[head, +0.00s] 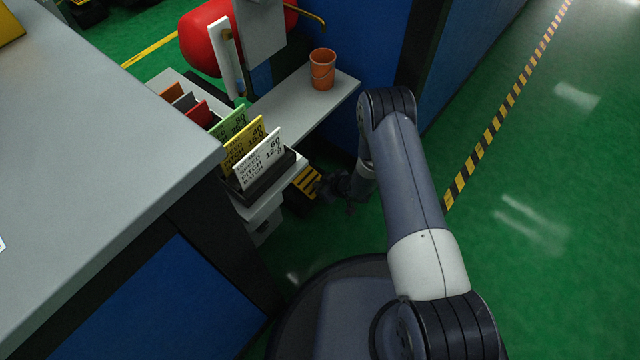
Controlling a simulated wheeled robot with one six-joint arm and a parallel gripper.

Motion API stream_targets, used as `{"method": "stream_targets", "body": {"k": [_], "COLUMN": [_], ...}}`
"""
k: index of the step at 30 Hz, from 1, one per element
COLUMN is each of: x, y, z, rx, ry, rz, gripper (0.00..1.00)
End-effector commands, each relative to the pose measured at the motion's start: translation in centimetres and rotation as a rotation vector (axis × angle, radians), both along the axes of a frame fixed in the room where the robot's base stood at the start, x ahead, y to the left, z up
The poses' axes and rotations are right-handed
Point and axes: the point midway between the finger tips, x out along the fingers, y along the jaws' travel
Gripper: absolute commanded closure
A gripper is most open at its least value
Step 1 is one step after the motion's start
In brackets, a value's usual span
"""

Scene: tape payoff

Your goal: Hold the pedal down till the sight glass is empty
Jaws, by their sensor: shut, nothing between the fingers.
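The pedal (308,182), with yellow and black stripes, is low near the floor below the grey shelf. My gripper (324,187) is shut and empty, its tip at the pedal's right side in this view. I cannot tell whether it touches the pedal or whether the pedal is pressed down. The sight glass (229,62) is a pale upright tube with brass ends in front of a red tank (200,38). Its liquid level is too small to make out. A brass spout (312,17) points down above an orange bucket (322,70).
The grey shelf (335,98) holds the bucket. A dark rack (262,180) of upright white, yellow and green cards stands left of my gripper. A large grey counter (90,120) fills the left. Green floor (530,190) is clear on the right, past a yellow-black line.

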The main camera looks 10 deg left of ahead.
Motion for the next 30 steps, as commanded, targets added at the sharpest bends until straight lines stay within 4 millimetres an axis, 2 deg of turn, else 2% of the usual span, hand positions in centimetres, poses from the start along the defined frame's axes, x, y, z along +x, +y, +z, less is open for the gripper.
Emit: {"method": "stream_targets", "body": {"k": [1,15,26,30], "x": [-0.2,-0.2,-0.2,-0.2], "y": [-0.2,-0.1,-0.1,0.1], "z": [-1.1,-1.1,-1.0,0.0], "rx": [-0.015,-0.015,-0.014,-0.013], "ry": [0.007,0.008,0.008,0.006], "rz": [0.0,-0.001,-0.001,-0.001], "gripper": [1.0,1.0,1.0,1.0]}}
